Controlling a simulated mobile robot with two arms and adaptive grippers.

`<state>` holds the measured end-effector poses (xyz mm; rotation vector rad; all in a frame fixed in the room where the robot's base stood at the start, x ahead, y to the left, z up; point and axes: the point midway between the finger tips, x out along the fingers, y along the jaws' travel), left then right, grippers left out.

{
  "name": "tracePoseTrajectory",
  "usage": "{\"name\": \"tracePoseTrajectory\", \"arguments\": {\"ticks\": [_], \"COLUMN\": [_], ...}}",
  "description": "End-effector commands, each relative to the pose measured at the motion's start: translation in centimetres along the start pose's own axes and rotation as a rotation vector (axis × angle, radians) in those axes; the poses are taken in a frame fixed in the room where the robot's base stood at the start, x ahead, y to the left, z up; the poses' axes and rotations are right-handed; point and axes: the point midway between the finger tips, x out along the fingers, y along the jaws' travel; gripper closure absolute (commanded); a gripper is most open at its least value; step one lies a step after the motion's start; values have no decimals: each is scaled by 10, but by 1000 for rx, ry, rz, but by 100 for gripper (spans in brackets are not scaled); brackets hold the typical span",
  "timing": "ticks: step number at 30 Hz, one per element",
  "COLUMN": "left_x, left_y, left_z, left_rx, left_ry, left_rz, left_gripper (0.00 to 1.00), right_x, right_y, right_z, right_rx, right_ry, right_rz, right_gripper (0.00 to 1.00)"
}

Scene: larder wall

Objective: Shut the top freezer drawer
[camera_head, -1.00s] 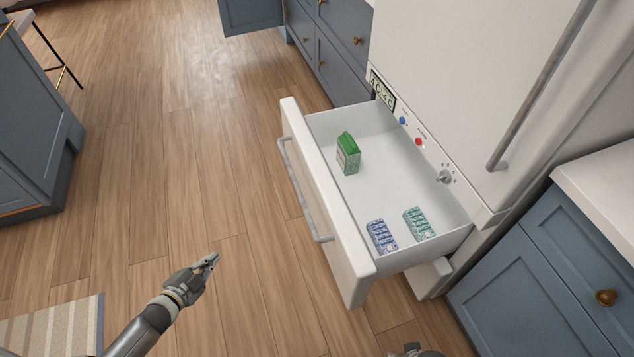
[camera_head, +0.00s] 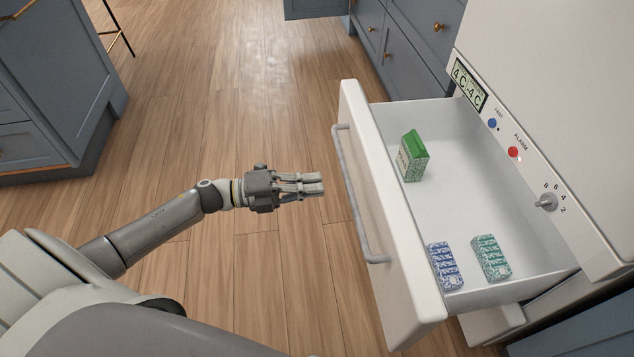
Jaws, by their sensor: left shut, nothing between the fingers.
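The white top freezer drawer (camera_head: 374,165) is pulled well out of the white fridge-freezer (camera_head: 545,85). Its grey bar handle (camera_head: 355,195) runs along the front face. Inside are a green carton (camera_head: 412,158), standing near the front panel, a blue-patterned pack (camera_head: 445,267) and a green-patterned pack (camera_head: 490,258), lying towards the near side. My left gripper (camera_head: 322,184) is shut and empty. In the picture it is just left of the handle, pointing at the drawer front, with a small gap between. My right gripper is not in view.
A control panel with a display (camera_head: 467,84), a red alarm button (camera_head: 513,152) and a knob (camera_head: 546,202) sits above the drawer. Blue cabinets (camera_head: 410,40) stand beyond it. A blue island (camera_head: 55,85) is at the left. The wood floor (camera_head: 235,90) between is clear.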

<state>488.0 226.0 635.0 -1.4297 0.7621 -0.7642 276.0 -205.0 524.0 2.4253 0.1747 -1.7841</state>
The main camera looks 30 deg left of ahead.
Motion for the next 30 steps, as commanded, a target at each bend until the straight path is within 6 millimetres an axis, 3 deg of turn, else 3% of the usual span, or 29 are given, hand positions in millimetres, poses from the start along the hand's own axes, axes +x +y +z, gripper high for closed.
{"name": "tracePoseTrajectory", "arguments": {"ticks": [9, 15, 21, 30], "left_x": [70, 99, 110, 111], "left_y": [-1, 0, 0, 0], "left_z": [0, 1, 1, 1], "left_rx": [0, -1, -3, -3], "left_ry": [0, -2, -3, -3], "left_rz": [-5, -3, -1, 0], "left_gripper": [100, 100, 100, 100], "right_x": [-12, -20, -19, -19], "right_y": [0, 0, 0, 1], "right_z": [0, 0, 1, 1], "right_rx": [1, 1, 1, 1], "right_ry": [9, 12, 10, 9], "right_rz": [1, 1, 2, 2], "right_gripper": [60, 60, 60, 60]}}
